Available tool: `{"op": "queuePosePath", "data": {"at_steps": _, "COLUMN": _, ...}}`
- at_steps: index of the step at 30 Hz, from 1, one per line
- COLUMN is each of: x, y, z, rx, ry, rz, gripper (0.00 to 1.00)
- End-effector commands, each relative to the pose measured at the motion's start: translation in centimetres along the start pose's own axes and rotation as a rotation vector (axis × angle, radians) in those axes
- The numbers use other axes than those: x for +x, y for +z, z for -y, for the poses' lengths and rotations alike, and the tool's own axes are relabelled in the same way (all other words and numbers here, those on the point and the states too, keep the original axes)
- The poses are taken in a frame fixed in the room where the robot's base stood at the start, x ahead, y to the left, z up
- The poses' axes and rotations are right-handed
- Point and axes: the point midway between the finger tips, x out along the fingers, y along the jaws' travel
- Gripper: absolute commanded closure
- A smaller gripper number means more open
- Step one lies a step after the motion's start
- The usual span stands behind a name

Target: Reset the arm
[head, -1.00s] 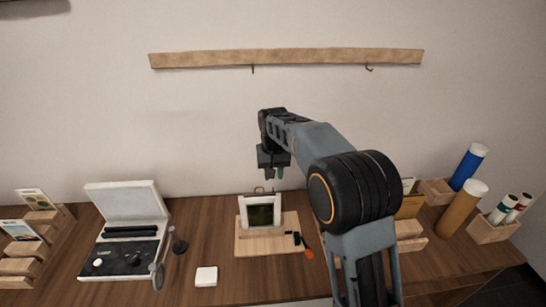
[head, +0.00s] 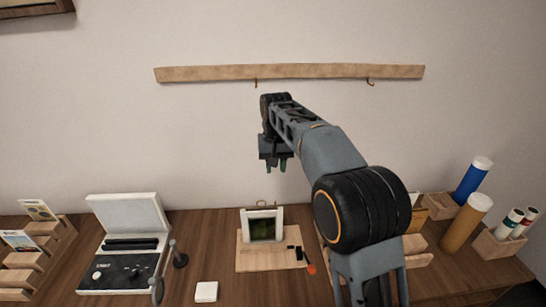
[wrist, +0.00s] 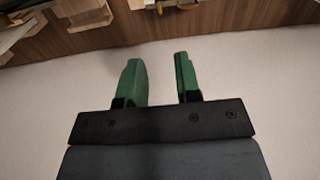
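My gripper (head: 276,166) hangs in front of the wall, above the table (head: 208,235) and apart from everything on it. In the wrist view its two green fingers (wrist: 160,62) stand apart with nothing between them. My arm reaches up from the lower right and bends down at its far end. A small white frame with a dark green picture (head: 263,227) stands on a light wooden board (head: 262,262) below the gripper.
A wooden rail (head: 290,72) with two hooks runs along the wall. An open white case (head: 128,225) stands at left beside card racks (head: 30,262). A white block (head: 206,291) lies in front. Tubes (head: 467,222) and wooden holders (head: 498,246) stand at right.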

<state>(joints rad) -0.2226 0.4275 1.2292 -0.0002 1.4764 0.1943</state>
Motion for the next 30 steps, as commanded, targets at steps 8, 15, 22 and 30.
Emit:
{"op": "queuePosePath", "data": {"at_steps": 8, "x": 4.8, "y": 3.2, "z": -1.4, "rx": -0.079, "ry": -0.003, "rz": -0.033, "gripper": 0.69}}
{"op": "queuePosePath", "data": {"at_steps": 15, "x": 5.7, "y": 13.6, "z": -6.1, "rx": -0.083, "ry": -0.006, "rz": -0.149, "gripper": 0.69}}
{"op": "queuePosePath", "data": {"at_steps": 22, "x": 6.9, "y": 21.8, "z": -8.9, "rx": -0.041, "ry": 0.001, "rz": -0.247, "gripper": 0.69}}
{"op": "queuePosePath", "data": {"at_steps": 30, "x": 5.9, "y": 25.0, "z": -10.1, "rx": 0.009, "ry": 0.008, "rz": -0.336, "gripper": 0.69}}
